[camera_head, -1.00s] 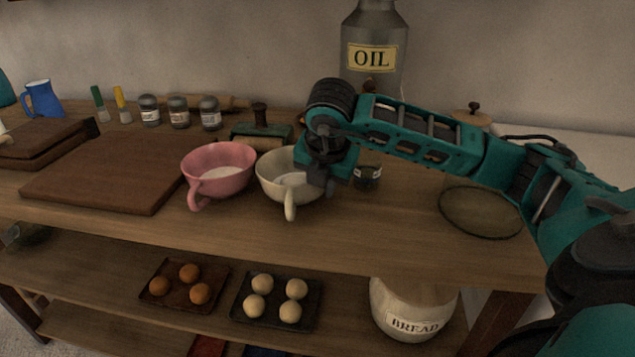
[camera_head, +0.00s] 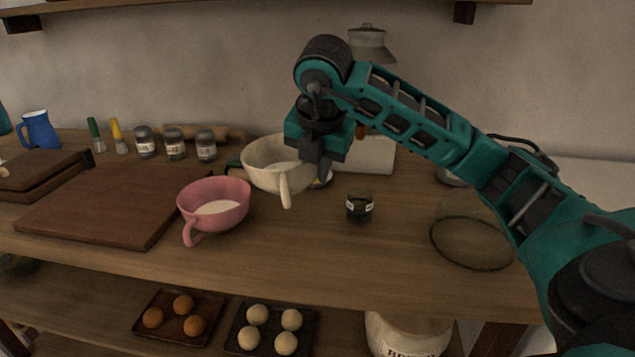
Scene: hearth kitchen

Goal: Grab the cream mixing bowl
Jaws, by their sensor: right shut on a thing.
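The cream mixing bowl (camera_head: 270,176) has a handle at its front and something pale inside. It is raised above the wooden counter, behind and to the right of the pink bowl. My right gripper (camera_head: 318,170) is shut on its right rim; the fingertips are partly hidden by the bowl and the gripper body. My left gripper is not in view.
The pink bowl (camera_head: 213,208) with white contents stands close on the left, beside a dark wooden board (camera_head: 105,208). Spice jars (camera_head: 175,144) line the back. The front counter is clear.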

